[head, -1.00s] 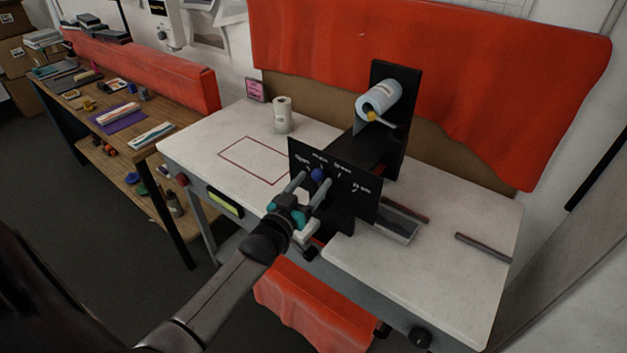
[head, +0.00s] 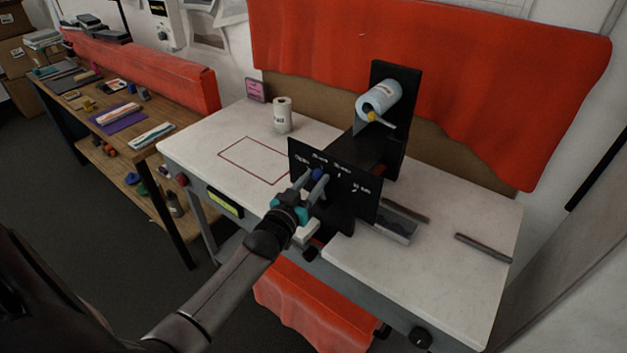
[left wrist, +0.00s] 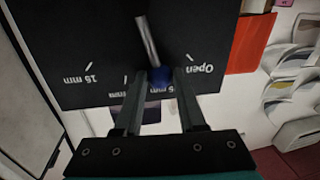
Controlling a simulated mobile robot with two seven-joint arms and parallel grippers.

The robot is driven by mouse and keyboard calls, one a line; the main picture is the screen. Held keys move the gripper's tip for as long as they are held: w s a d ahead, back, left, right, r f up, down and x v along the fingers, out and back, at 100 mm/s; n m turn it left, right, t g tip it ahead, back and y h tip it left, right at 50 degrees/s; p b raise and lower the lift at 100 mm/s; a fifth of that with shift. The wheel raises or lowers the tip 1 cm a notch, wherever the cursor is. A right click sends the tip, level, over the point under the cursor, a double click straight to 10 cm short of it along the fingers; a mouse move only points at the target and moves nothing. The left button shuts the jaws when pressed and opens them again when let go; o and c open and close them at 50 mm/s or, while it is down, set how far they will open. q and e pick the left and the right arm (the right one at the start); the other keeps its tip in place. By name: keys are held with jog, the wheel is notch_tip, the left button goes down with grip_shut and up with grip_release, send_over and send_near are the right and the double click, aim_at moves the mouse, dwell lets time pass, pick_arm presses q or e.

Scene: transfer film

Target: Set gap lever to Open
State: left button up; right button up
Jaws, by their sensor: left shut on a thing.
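The gap lever is a metal rod (left wrist: 148,42) with a blue knob (left wrist: 160,77), mounted on a black upright panel (head: 302,159) with white markings. In the left wrist view the panel reads upside down, with "15 mm" at left and "Open" at right. The knob lies between them, by a partly hidden mm label, short of the "Open" mark. My left gripper (head: 312,178) is shut on the blue knob, with a finger on either side of it in the left wrist view (left wrist: 166,76). My right gripper is not in view.
The panel stands on a white table (head: 440,285). Behind it is a film roll (head: 379,97) on a black stand. A small white roll (head: 282,115) stands near a red outlined rectangle. A dark bar (head: 483,248) lies at right. A cluttered wooden bench (head: 125,163) is at left.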

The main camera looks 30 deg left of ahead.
pick_arm(q)
grip_shut()
dwell(0.7)
jog(key=shift+a, duration=0.1)
jog(key=shift+w+a+f+n+g, duration=0.15)
jog(key=shift+a+f+n, duration=0.2)
jog(key=shift+a+n, duration=0.45)
jog(key=shift+s+a+f+n+g, duration=0.15)
jog(key=shift+a+f+n, duration=0.25)
jog(key=shift+n, duration=0.75)
jog(key=shift+w+a+f+n+g, duration=0.2)
jog(key=shift+a+f+n, duration=0.1)
jog(key=shift+a+n, duration=0.5)
jog(key=shift+d, duration=0.15)
jog(key=o, duration=0.9)
grip_release()
jog(key=shift+s, duration=0.15)
